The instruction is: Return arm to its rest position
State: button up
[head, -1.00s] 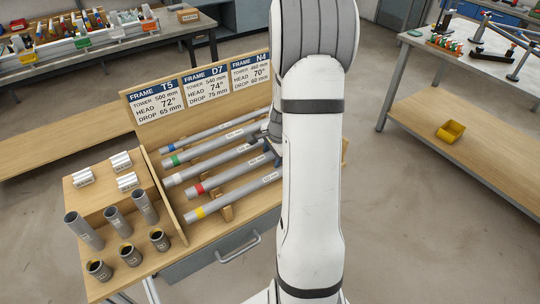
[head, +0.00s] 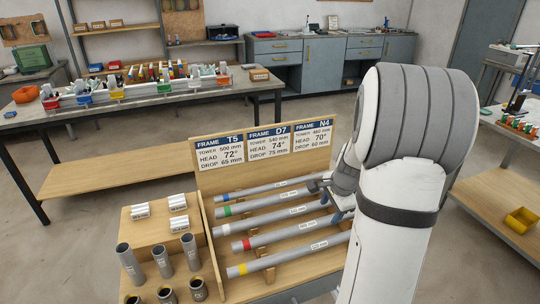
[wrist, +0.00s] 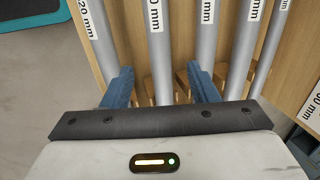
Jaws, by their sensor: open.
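My gripper (wrist: 162,85) is open in the wrist view, its two blue fingers apart above the tube rack, with a grey tube (wrist: 160,50) showing between them. In the head view my gripper (head: 340,205) is at the right end of the tubes, partly hidden by my white arm. Several grey tubes with coloured bands, among them a red-banded tube (head: 285,236) and a yellow-banded tube (head: 290,256), lie side by side in the wooden rack. I cannot tell whether the fingers touch any tube.
A sign board (head: 262,160) for frames T5, D7 and N4 stands behind the rack. Short upright tubes (head: 160,262) and labelled silver pieces (head: 178,202) are at the left. A long table (head: 60,118) with bins stands behind; a yellow bin (head: 521,220) is at right.

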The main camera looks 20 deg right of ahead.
jog(key=s+a+r+n, duration=0.3)
jog(key=a+r+n, duration=0.1)
jog(key=a, duration=0.3)
jog(key=s+a+r+n, duration=0.3)
jog(key=a+r+n, duration=0.1)
jog(key=a+n, duration=0.15)
jog(key=s+a+r+n, duration=0.2)
jog(key=s+a+n, duration=0.6)
jog(key=s, duration=0.3)
jog(key=shift+s+a+r, duration=0.25)
jog(key=shift+a+r, duration=0.1)
jog(key=shift+r, duration=0.05)
